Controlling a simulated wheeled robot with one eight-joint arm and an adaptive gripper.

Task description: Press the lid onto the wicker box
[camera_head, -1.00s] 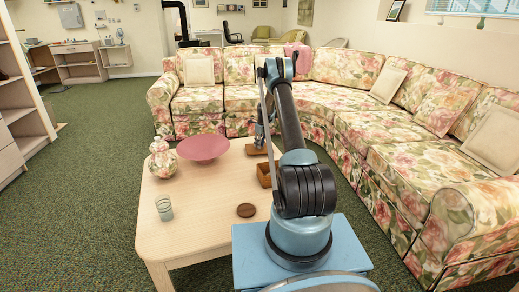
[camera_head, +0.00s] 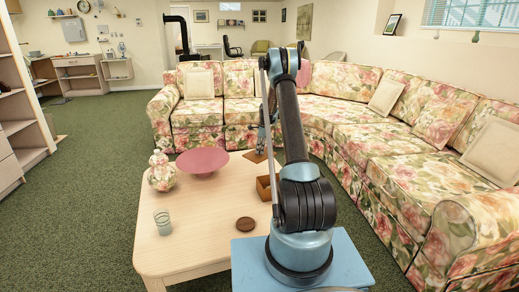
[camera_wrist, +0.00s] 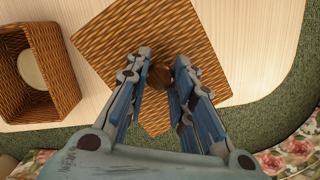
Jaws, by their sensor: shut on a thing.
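The open wicker box (camera_head: 264,188) stands on the coffee table, partly behind my arm. In the wrist view the wicker box (camera_wrist: 65,75) is at the left, with a pale round thing (camera_wrist: 31,69) inside. The square wicker lid (camera_wrist: 110,35) lies under my gripper (camera_wrist: 161,75), turned at an angle to the box and apart from it. My gripper is shut on the lid's round brown knob (camera_wrist: 160,76). In the head view the lid (camera_head: 254,156) shows beyond the box; its height above the table is hard to tell.
The coffee table (camera_head: 190,240) also holds a pink bowl (camera_head: 203,161), a floral vase (camera_head: 161,173), a glass (camera_head: 163,222) and a brown disc (camera_head: 245,223). A floral sectional sofa (camera_head: 370,140) wraps around the back and right. The table's near left part is mostly clear.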

